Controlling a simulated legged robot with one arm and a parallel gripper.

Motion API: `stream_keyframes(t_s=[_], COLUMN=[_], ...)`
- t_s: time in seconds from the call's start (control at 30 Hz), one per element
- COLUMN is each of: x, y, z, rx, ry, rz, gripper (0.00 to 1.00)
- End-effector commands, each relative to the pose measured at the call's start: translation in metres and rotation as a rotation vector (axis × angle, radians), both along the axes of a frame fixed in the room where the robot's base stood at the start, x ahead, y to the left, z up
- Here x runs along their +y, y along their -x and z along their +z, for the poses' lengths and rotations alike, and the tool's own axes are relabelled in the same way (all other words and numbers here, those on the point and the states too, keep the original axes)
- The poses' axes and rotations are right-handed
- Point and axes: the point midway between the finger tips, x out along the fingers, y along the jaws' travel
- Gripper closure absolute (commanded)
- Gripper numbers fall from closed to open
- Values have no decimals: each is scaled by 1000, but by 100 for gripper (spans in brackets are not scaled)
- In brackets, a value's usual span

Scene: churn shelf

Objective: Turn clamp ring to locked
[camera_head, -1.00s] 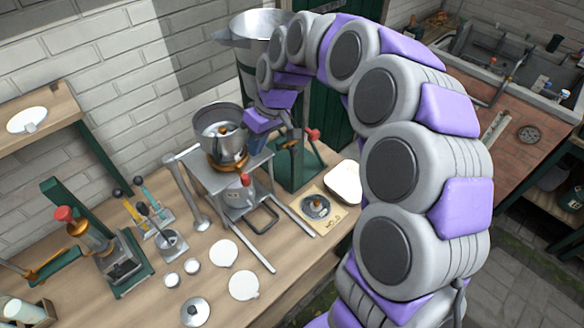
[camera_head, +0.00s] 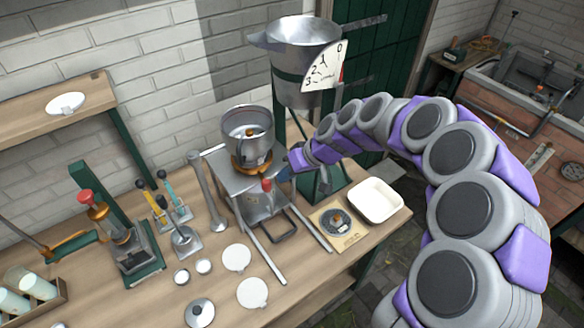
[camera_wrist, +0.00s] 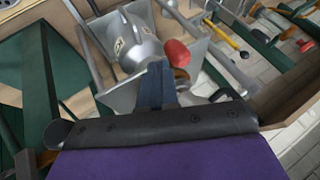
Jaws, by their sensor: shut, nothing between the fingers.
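The orange-brown clamp ring (camera_head: 250,166) sits under the metal pot (camera_head: 248,132) on a grey stand. A red knob (camera_head: 267,185) shows just below it at the front. In the wrist view the red knob (camera_wrist: 177,53) lies close beyond my fingers, beside a silver cylindrical body (camera_wrist: 140,42). My gripper (camera_wrist: 155,85) is shut with nothing in it. In the head view my gripper (camera_head: 287,173) is small and partly hidden, just right of the ring and knob. I cannot tell whether it touches either, and the ring's lock marks are not readable.
A large steel churn (camera_head: 300,50) with a numbered dial (camera_head: 324,66) stands behind. A white tray (camera_head: 376,200) and a round-dial scale (camera_head: 337,222) lie right of the stand. White discs (camera_head: 252,292) and a lever press (camera_head: 118,235) are at left.

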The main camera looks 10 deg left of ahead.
Motion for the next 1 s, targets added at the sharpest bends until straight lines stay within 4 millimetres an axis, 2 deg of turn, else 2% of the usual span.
stream_keyframes(t_s=[0.23, 0.73, 1.0], x=[18, 18, 34], y=[0, 5, 20], z=[-17, -15, -17], rx=[-2, 1, -1], ry=[4, 2, 7], rz=[0, -32, -134], gripper=[100, 100, 100])
